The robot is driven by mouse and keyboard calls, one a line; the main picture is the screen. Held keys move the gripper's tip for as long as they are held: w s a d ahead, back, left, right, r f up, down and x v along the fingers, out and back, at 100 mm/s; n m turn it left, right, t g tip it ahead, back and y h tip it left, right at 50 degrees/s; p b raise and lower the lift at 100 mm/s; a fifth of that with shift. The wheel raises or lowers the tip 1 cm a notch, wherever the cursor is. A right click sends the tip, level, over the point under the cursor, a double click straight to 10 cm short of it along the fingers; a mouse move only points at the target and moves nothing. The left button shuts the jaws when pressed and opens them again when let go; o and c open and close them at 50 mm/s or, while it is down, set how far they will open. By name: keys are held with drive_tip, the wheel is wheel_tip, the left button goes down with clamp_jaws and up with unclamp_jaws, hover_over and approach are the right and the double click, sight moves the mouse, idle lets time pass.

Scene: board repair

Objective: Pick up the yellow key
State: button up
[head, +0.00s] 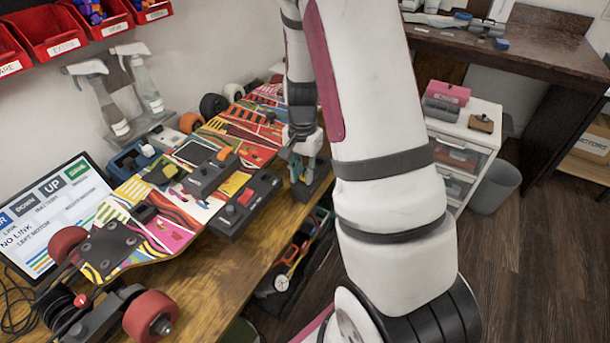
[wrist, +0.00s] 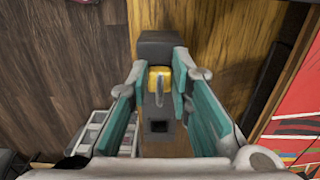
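In the wrist view, the yellow key (wrist: 160,76) stands in a dark grey block (wrist: 159,46), with a silver part showing down its middle. My gripper (wrist: 160,74) has its two teal-padded fingers on either side of the key, and both pads appear to touch it. The key shows no clear lift from the block. In the head view, my gripper (head: 303,170) is low over the dark block (head: 313,184) at the bench's right edge, and the key is hidden there.
A colourful skateboard deck (head: 165,215) with grey modules lies on the wooden bench (head: 222,283), left of my gripper. A screen (head: 55,215) reading "NO LINK" stands at the left. Spray bottles (head: 103,100) stand behind the deck. A white drawer unit (head: 462,135) is at the right.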

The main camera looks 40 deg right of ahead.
sight(303, 170)
drive_tip(key=shift+r, duration=0.1)
clamp_jaws()
drive_tip(key=shift+r, duration=0.55)
wheel_tip(303, 170, up, 2)
drive_tip(key=shift+r, duration=0.15)
drive_tip(key=s+a+r, duration=0.1)
drive_tip(key=s+a, duration=0.1)
drive_tip(key=s, duration=1.3)
drive_tip(key=shift+s+a+r+p, duration=0.2)
drive_tip(key=shift+s+a+p, duration=0.15)
drive_tip(key=shift+s, duration=0.05)
drive_tip(key=shift+r, duration=0.15)
drive_tip(key=shift+r+p, duration=0.45)
drive_tip(key=shift+p, duration=0.2)
drive_tip(key=shift+w, duration=0.1)
